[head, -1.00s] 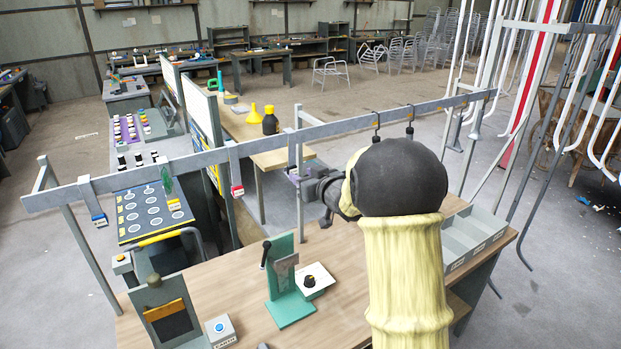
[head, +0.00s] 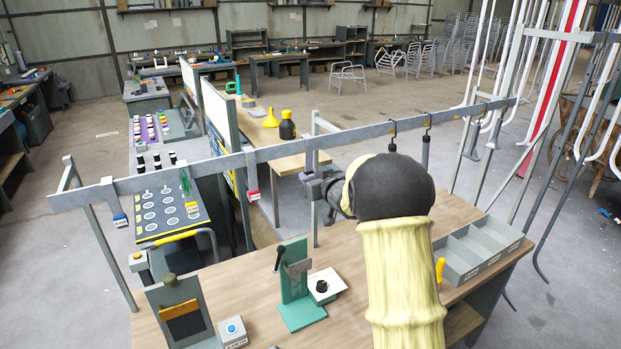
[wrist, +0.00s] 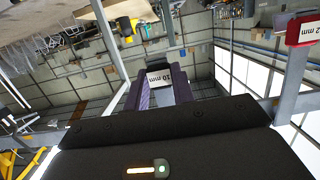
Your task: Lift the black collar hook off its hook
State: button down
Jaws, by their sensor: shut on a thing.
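My gripper (wrist: 160,90) has purple fingers and is shut on a dark collar (wrist: 159,63) with a white "10 mm" label, seen in the wrist view; I take this as the black collar hook. In the head view my gripper (head: 311,182) is just below the grey rail (head: 225,161), beside an upright post. The held piece is too small and covered there to make out. Whether its top still rests on the rail cannot be told.
A red collar hook (head: 253,193) and a blue one (head: 120,219) hang from the rail to the left. Black S-hooks (head: 393,135) hang to the right. Below are the wooden bench (head: 245,275), a green stand (head: 297,290) and a grey bin tray (head: 480,249).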

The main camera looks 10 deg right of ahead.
jog(key=shift+w+r+p, duration=0.2)
jog(key=shift+r+p, duration=0.55)
jog(key=shift+r, duration=0.25)
jog(key=shift+s, duration=0.3)
dwell(0.6)
jog(key=shift+s+d, duration=0.15)
jog(key=shift+s, duration=0.2)
jog(key=shift+s+d+b, duration=0.1)
jog(key=shift+s+b, duration=0.2)
jog(key=shift+b, duration=0.1)
jog(key=shift+s+d, duration=0.1)
jog(key=shift+s, duration=0.25)
jog(key=shift+s, duration=0.1)
jog(key=shift+s, duration=0.1)
jog(key=v, duration=0.5)
jog(key=shift+r+b, duration=0.1)
jog(key=shift+b, duration=0.25)
